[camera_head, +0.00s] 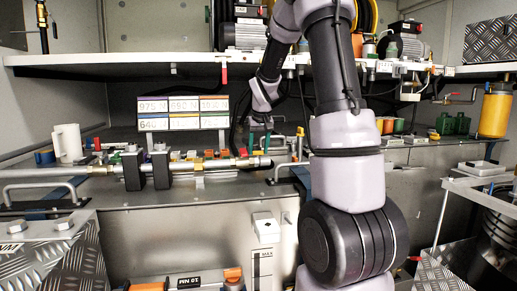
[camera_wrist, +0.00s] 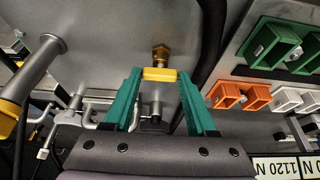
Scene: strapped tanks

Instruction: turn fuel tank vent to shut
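A small yellow handle (camera_wrist: 160,74) on a brass fitting (camera_wrist: 161,53) comes out of a grey metal surface in the wrist view. It looks like the vent, though no label on it can be read. My gripper (camera_wrist: 160,80) has two green fingers, one on each side of the yellow handle, with narrow gaps at both ends. The handle lies crosswise between the fingertips. In the head view my gripper (camera_head: 262,126) is low over the back of the bench, beside the label boards. The handle cannot be made out there.
In the wrist view, green blocks (camera_wrist: 272,42) and orange blocks (camera_wrist: 226,95) are on the right, and a grey pipe with a yellow end (camera_wrist: 42,68) on the left. In the head view, a shelf (camera_head: 120,60) runs above my gripper, and a silver pipe (camera_head: 215,165) lies in front.

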